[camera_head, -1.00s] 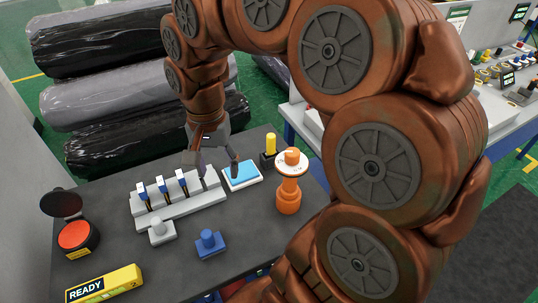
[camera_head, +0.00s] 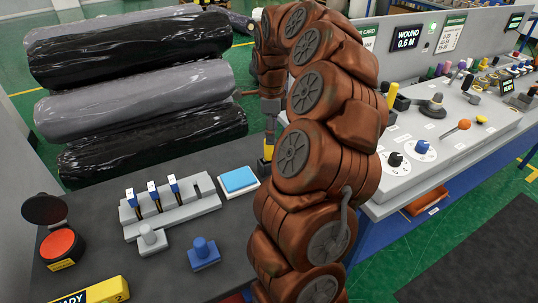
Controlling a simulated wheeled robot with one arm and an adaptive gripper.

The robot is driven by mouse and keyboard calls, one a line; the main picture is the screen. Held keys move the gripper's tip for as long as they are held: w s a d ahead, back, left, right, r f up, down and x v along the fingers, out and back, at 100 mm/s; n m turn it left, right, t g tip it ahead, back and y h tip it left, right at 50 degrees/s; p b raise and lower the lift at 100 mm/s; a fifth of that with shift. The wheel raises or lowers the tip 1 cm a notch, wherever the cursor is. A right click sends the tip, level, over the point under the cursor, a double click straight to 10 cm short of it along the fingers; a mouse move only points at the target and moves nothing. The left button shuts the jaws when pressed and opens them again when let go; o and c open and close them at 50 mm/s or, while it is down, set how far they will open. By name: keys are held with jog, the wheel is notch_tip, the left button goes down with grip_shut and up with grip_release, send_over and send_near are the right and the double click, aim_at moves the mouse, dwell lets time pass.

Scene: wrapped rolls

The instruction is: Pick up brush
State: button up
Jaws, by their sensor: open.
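No object shows clear bristles, so I cannot tell for sure which one is the brush. A yellow upright piece (camera_head: 267,153) in a black base (camera_head: 264,168) stands at the back of the dark table, partly hidden by my arm. My gripper (camera_head: 270,138) points down just above this yellow piece; its grey fingers are small and partly covered. It is open, and whether it touches the yellow piece cannot be seen. A grey rack (camera_head: 180,217) holds several blue-and-white upright pieces (camera_head: 154,195).
A blue pad (camera_head: 239,180) lies right of the rack. A grey knob (camera_head: 151,240), a blue knob (camera_head: 204,253) and a red button (camera_head: 60,246) sit nearer. Wrapped rolls (camera_head: 140,85) are stacked behind. A control console (camera_head: 450,128) stands to the right.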

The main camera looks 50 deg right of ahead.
aim_at(269, 147)
jog(key=f, duration=0.1)
jog(key=f+p, duration=0.1)
jog(key=f, duration=0.1)
jog(key=f+p, duration=0.1)
jog(key=f, duration=0.1)
jog(key=shift+w+a, duration=0.15)
jog(key=shift+a, duration=0.2)
jog(key=shift+f+p, duration=0.3)
jog(key=shift+f, duration=0.35)
grip_shut()
